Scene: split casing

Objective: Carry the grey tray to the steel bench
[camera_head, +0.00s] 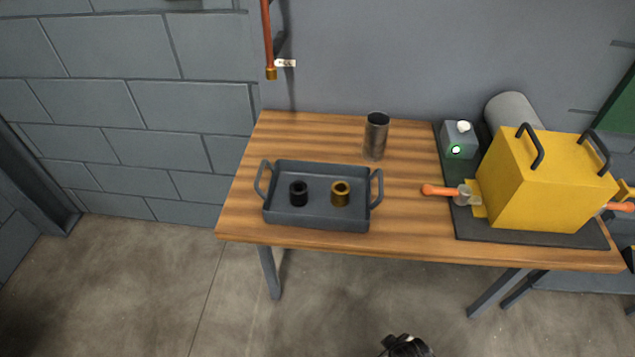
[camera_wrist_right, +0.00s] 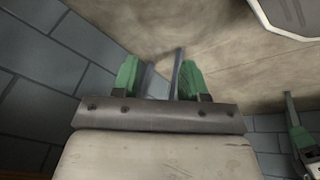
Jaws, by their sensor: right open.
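The grey tray (camera_head: 318,221) sits on the left part of a wooden-topped table (camera_head: 405,241), with a raised handle at each end. A black ring-shaped part (camera_head: 299,194) and a brass-coloured one (camera_head: 340,194) stand inside it. My right gripper (camera_wrist_right: 160,80) shows two green fingers, spread apart, with nothing held; only floor, wall and a grey bar show beyond them. A green and dark part (camera_wrist_right: 299,135) at the right edge of the wrist view looks like my other gripper, but its jaws are unclear. I cannot identify a steel bench in either view.
A metal cup (camera_head: 376,137) stands behind the tray. Open floor (camera_head: 150,290) lies at left.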

